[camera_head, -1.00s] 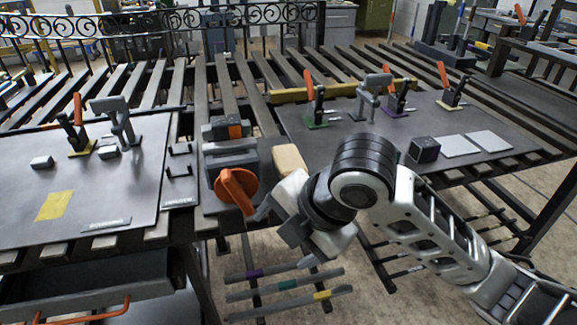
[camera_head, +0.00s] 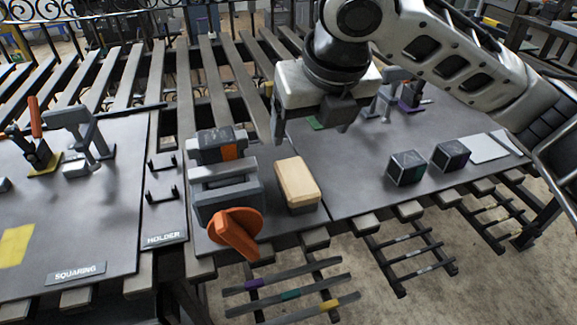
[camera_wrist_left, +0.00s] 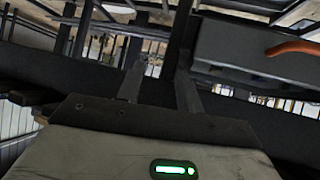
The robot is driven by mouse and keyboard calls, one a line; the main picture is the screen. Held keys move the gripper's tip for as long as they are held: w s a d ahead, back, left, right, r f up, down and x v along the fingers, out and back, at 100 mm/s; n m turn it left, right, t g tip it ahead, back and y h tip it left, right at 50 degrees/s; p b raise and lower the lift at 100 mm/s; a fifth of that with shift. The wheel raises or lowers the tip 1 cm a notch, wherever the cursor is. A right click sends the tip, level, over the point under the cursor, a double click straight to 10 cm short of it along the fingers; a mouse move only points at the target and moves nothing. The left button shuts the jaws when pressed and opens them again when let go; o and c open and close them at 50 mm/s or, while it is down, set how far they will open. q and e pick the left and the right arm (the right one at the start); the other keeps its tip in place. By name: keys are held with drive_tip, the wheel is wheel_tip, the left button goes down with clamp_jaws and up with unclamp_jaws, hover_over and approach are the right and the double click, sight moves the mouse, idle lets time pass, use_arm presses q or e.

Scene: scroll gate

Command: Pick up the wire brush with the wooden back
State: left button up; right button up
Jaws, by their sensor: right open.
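The wire brush (camera_head: 297,180) has a pale wooden back and a dark underside. It lies on the bench in the head view, right of the grey vise, with its bristles mostly hidden beneath it. My right gripper (camera_head: 312,125) is open and empty, pointing down above and behind the brush, apart from it. My left gripper shows only in the left wrist view (camera_wrist_left: 160,85), with a gap between its fingers and nothing held. It is away from the brush, which that view does not show.
A grey vise (camera_head: 225,195) with an orange handle (camera_head: 236,232) stands close left of the brush. Two dark cubes (camera_head: 407,168) sit to the right on the dark plate (camera_head: 345,195). Clamps stand behind. A holder with black brackets (camera_head: 162,195) is at left.

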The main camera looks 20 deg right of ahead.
drive_tip(key=b, duration=0.1)
hover_over(296, 176)
drive_tip(key=s, duration=0.2)
drive_tip(key=f, duration=0.9)
drive_tip(key=shift+w+d+f, duration=0.1)
drive_tip(key=shift+w+d, duration=0.15)
drive_tip(key=shift+d, duration=0.05)
drive_tip(key=shift+a+x, duration=0.2)
drive_tip(key=shift+x, duration=2.55)
drive_tip(key=shift+s, duration=0.25)
drive_tip(key=shift+f+p, duration=0.3)
drive_tip(key=c, duration=1.2)
